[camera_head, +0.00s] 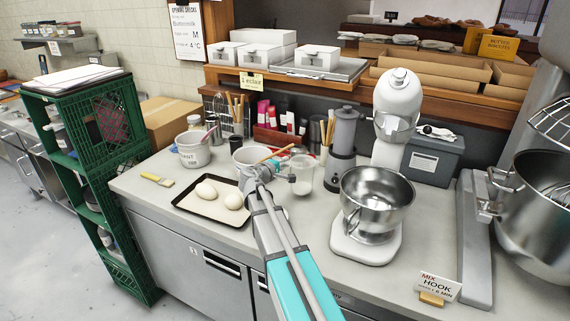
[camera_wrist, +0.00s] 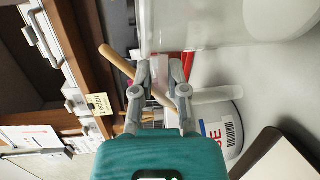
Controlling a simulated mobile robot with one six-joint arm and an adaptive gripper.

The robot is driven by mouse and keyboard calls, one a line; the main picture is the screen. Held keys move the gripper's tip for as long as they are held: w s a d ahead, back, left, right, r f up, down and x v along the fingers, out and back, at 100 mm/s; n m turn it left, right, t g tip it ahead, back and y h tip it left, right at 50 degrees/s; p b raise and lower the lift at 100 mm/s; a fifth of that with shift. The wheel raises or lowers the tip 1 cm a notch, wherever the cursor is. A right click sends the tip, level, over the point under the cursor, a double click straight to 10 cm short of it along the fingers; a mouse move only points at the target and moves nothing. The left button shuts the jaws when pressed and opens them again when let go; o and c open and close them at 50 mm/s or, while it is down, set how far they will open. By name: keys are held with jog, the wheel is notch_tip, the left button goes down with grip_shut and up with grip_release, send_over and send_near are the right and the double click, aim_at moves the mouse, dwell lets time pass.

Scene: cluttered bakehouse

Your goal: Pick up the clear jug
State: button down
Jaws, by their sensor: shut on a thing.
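The clear jug (camera_head: 303,178) is upright near the back middle of the counter, just right of my gripper (camera_head: 256,178) in the head view. In the wrist view the jug (camera_wrist: 200,25) fills the top edge as a see-through wall. My gripper (camera_wrist: 161,68) has its two fingertips close together at the jug's near side and is shut on it. The exact spot held, probably the handle, is hard to make out. I cannot tell whether the jug's base touches the counter.
A white bowl (camera_head: 245,156) with a wooden-handled tool (camera_head: 277,154) is close behind my gripper. A tray (camera_head: 196,214) with pale dough pieces lies to the left. A grey blender (camera_head: 343,148) and a stand mixer with a steel bowl (camera_head: 377,192) stand to the right.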

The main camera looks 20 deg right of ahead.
jog(key=s+a+r+p, duration=0.3)
jog(key=s+r+p, duration=0.6)
jog(key=s, duration=0.4)
jog(key=shift+s+r, duration=0.35)
jog(key=shift+r, duration=0.2)
